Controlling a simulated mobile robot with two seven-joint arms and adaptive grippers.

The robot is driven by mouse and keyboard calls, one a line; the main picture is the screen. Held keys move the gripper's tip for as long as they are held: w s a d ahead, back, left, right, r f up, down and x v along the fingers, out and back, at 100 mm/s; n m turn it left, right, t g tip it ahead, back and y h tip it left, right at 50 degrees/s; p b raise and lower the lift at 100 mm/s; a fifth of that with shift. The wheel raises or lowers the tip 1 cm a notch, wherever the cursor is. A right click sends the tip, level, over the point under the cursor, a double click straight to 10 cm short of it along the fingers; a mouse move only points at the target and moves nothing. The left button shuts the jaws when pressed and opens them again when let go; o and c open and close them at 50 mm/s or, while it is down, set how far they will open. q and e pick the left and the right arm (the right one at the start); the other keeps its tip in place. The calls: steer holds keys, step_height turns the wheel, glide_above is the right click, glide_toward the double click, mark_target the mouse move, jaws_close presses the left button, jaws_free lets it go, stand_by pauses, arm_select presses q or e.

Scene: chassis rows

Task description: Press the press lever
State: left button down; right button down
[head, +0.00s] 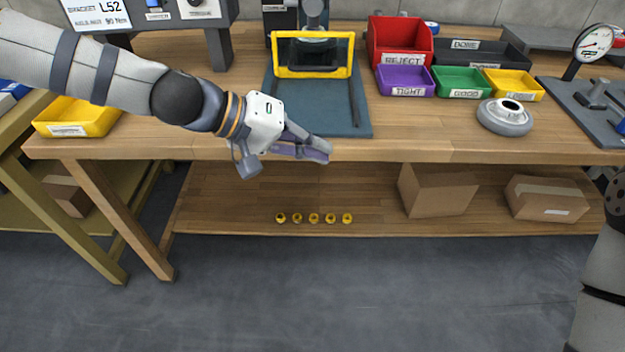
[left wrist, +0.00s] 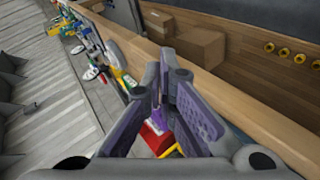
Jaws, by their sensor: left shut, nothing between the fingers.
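The press (head: 314,14) stands at the back of the workbench, cut off by the top of the head view. A yellow frame (head: 313,72) is at its front, over a dark blue-grey base plate (head: 350,125). I cannot make out a separate lever. My left gripper (head: 325,154) is shut and empty, just in front of the bench's front edge and apart from the press. Its purple-grey fingers come together in the left wrist view (left wrist: 162,85). Part of my right arm shows at the right edge; its gripper is out of view.
A red reject bin (head: 400,38), a purple bin (head: 404,80), a green bin (head: 461,81) and a yellow bin (head: 514,84) stand right of the press. A grey round part (head: 504,118) lies near them. Cardboard boxes (head: 437,190) and several yellow rings (head: 314,218) are on the lower shelf.

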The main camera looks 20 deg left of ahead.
arm_select(q)
steer(key=shift+g+y, duration=0.5)
steer(key=shift+g, duration=0.1)
steer(key=s+f, duration=0.2)
steer(key=f, duration=0.1)
steer(key=s+f, duration=0.1)
steer(key=f, duration=0.1)
steer(key=shift+d, duration=0.2)
steer(key=s+a+f+g+y, duration=0.1)
steer(key=s+f+g+y, duration=0.2)
steer(key=s+f, duration=0.9)
steer(key=s+a+f+m+g+y, duration=0.1)
steer(key=s+a+f, duration=0.3)
steer(key=s, duration=0.7)
steer(key=s+a+f+m+g+y, duration=0.1)
steer(key=s+a+f+g+y, duration=0.2)
steer(key=s, duration=0.8)
steer(key=shift+s+a+f+y, duration=0.3)
steer(key=shift+a+f+y, duration=0.5)
steer(key=shift+a, duration=0.35)
